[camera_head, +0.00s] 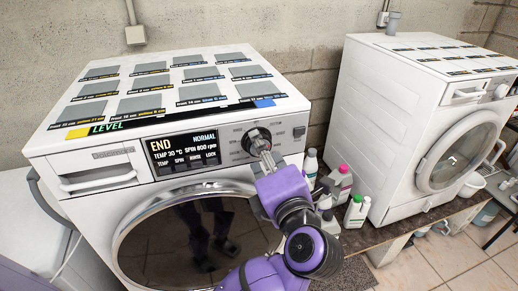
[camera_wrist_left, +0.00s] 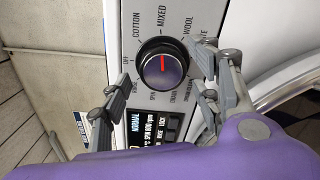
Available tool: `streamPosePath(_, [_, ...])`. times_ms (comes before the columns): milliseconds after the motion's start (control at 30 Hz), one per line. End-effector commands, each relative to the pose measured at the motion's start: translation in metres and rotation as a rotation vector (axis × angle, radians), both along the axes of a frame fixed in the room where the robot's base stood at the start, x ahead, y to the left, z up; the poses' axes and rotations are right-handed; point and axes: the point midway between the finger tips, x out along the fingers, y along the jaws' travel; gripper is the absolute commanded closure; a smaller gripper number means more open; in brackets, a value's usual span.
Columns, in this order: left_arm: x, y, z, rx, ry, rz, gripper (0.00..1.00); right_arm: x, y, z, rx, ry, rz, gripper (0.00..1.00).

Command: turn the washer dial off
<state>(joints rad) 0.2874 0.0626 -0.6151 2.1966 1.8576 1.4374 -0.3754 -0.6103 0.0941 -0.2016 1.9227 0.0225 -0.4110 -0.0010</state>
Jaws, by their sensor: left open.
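The washer dial (camera_head: 254,134) is a dark round knob on the front panel of the near white washer (camera_head: 90,222). In the left wrist view the dial (camera_wrist_left: 163,76) has a red mark pointing up toward MIXED. The OFF label (camera_wrist_left: 126,61) is at the dial's left. My left gripper (camera_head: 262,149) is in front of the dial, partly covering it and the panel in the head view. In the wrist view my left gripper (camera_wrist_left: 164,84) is open, one finger on each side of the dial. A gap shows on the left; contact is unclear on the right. My right gripper is not in view.
The washer display (camera_head: 184,149) reads END and NORMAL. Several bottles (camera_head: 340,180) stand right of the washer. A second white washer (camera_head: 385,120) stands further right. Flat grey tiles with printed labels (camera_head: 138,104) cover the near washer's top. A wall is behind.

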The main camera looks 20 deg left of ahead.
Motion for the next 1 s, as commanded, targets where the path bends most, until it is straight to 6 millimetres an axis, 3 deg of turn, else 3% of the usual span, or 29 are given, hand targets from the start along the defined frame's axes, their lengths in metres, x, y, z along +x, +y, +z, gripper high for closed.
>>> streamPosePath(167, [0.0119, 0.0084, 0.0012, 0.000, -0.002, 0.001, 0.42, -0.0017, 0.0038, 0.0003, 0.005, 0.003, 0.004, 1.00])
streamPosePath(433, [0.0135, 0.0095, -0.0007, -0.001, 0.001, 0.001, 0.42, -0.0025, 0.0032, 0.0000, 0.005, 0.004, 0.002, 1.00])
streamPosePath(767, [0.0132, 0.0096, -0.0003, -0.001, 0.000, 0.001, 0.84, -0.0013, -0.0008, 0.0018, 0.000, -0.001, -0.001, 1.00])
streamPosePath(1000, [0.0132, 0.0098, -0.0012, -0.018, -0.010, 0.002, 0.86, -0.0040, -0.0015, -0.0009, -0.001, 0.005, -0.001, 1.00])
